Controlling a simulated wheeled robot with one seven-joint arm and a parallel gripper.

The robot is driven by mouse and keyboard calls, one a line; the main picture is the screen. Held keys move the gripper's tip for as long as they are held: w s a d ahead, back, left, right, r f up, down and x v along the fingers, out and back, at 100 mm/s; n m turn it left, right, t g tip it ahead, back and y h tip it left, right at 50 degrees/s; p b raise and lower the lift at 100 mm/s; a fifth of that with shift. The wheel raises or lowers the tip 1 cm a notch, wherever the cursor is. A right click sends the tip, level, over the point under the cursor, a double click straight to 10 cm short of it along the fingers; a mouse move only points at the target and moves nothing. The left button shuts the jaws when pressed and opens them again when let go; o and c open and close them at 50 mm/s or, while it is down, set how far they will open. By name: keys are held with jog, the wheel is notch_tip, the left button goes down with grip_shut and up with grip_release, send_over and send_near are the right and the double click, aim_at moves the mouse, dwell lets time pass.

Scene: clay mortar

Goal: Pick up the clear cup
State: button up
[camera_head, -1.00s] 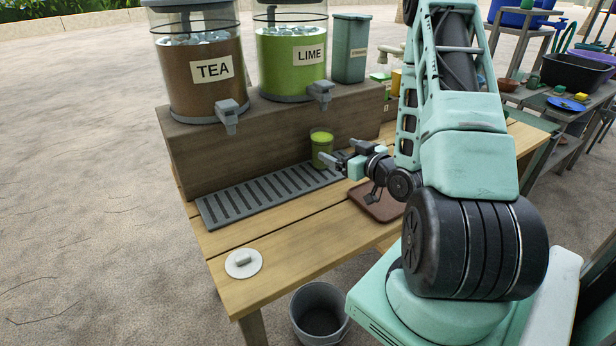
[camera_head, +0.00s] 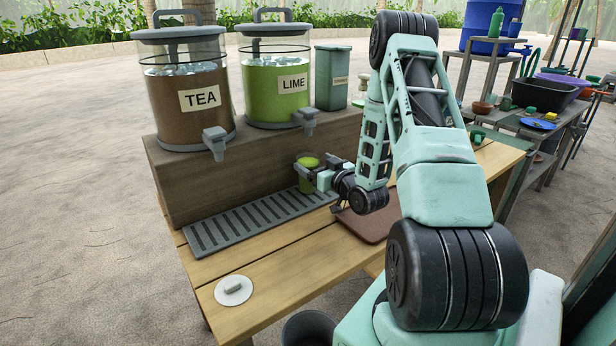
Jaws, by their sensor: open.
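The clear cup (camera_head: 307,162) holds a green drink and stands upright at the far right end of the grey slotted drip tray (camera_head: 240,221), below the lime dispenser. My gripper (camera_head: 309,173) is open at the cup, reaching in from the right at about the cup's middle height. One finger shows in front of the cup's side. The far finger is mostly hidden, so I cannot tell whether the fingers touch the cup.
A tea dispenser (camera_head: 188,115) and a lime dispenser (camera_head: 282,75) stand on a wooden riser (camera_head: 180,185) behind the tray, beside a green bin (camera_head: 331,78). A brown board (camera_head: 372,224) lies under my arm. A white knobbed disc (camera_head: 233,291) lies front left.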

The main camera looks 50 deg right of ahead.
aim_at(302, 154)
jog(key=x, duration=0.6)
jog(key=shift+p, duration=0.35)
jog(key=shift+a, duration=0.1)
jog(key=c, duration=1.8)
jog(key=shift+r, duration=0.1)
